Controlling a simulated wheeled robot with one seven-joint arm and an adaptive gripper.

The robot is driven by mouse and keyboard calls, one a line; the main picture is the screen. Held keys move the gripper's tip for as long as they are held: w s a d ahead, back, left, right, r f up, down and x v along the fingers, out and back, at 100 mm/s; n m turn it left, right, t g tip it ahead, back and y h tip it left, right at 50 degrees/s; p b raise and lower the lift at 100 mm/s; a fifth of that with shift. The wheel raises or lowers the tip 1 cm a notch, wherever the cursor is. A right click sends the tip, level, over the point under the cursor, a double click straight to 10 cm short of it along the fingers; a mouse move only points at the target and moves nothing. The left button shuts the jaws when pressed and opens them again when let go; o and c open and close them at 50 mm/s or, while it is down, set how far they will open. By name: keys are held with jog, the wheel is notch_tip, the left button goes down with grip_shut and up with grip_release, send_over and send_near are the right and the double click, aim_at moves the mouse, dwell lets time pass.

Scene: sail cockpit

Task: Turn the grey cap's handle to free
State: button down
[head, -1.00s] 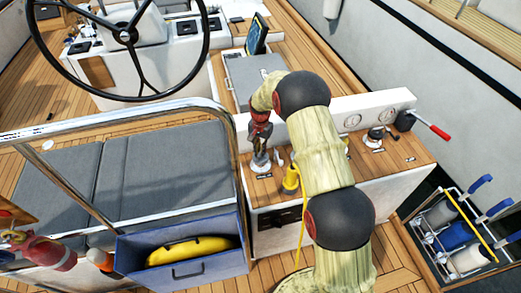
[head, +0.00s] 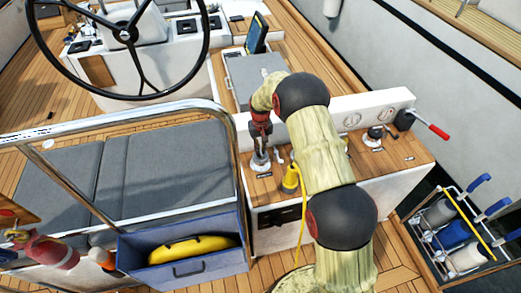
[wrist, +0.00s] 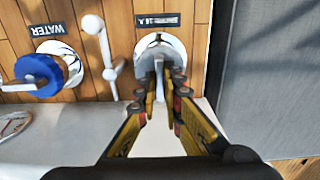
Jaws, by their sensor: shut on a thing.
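The grey cap (wrist: 155,42) sits on the teak panel beside a label reading roughly "16 A", at the top middle of the wrist view. Its upright handle (wrist: 159,84) lies between my two fingers. My gripper (wrist: 160,80) is shut on that handle from both sides, and the fingers partly cover the cap. In the head view my gripper (head: 260,140) reaches down onto the wooden top of the white console, where the cap's silvery base (head: 261,161) shows just below it. The handle's detail is too small to tell there.
A blue cap (wrist: 38,76) labelled WATER and a white shower-like fitting (wrist: 100,45) stand left of the grey cap in the wrist view. A grey box (wrist: 267,80) stands to its right. A red-tipped lever (head: 431,128) and a yellow object (head: 290,179) are on the console.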

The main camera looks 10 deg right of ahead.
dwell(0.4)
jog(key=c, duration=1.9)
grip_release()
notch_tip(320, 180, up, 12)
